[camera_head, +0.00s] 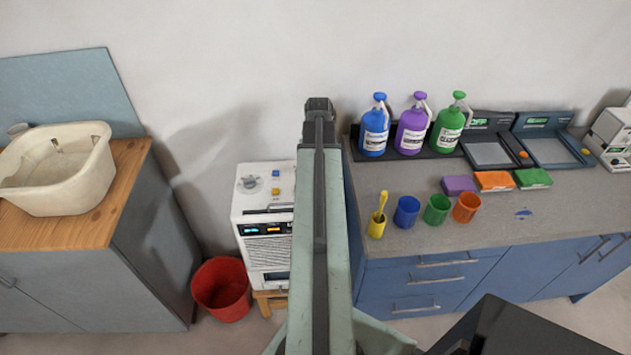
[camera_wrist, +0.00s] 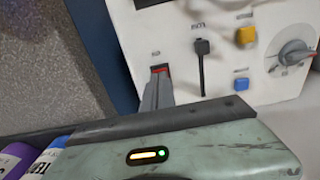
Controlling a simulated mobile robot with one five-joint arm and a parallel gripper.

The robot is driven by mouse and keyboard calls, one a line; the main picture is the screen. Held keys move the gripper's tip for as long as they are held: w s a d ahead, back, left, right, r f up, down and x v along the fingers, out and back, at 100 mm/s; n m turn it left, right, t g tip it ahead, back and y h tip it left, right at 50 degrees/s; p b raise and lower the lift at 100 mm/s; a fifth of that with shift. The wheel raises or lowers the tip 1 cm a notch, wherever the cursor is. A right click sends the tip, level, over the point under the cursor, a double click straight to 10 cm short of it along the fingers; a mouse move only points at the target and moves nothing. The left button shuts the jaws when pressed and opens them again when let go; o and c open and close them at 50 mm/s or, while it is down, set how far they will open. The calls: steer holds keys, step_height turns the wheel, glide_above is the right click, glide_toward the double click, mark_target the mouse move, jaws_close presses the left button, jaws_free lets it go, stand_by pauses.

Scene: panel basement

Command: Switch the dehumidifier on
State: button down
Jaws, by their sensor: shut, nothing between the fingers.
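The dehumidifier (camera_head: 262,230) is a white box on a low wooden stand, partly hidden behind my arm in the head view. Its top panel (camera_wrist: 225,35) fills the upper part of the wrist view. It carries a grey dial (camera_wrist: 293,55), a yellow button (camera_wrist: 245,36), a blue button (camera_wrist: 241,84), a dark lever (camera_wrist: 202,48) and a small red switch (camera_wrist: 160,70). My gripper (camera_wrist: 158,82) is shut and empty. Its tip overlaps the red switch, hiding most of it; I cannot tell whether they touch. In the head view my arm hides the fingers.
A grey-topped counter (camera_head: 420,225) stands close on the right, with bottles (camera_head: 412,128), cups (camera_head: 437,209) and other items. A red bucket (camera_head: 222,288) is on the floor beside the dehumidifier. A wood-topped cabinet (camera_head: 100,215) with a basin (camera_head: 60,190) stands left.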

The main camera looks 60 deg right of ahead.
steer(key=shift+f+b, duration=0.7)
steer(key=shift+f, duration=0.05)
step_height(320, 180, up, 7)
steer(key=p, duration=0.7)
steer(key=shift+r, duration=0.15)
stand_by(0.4)
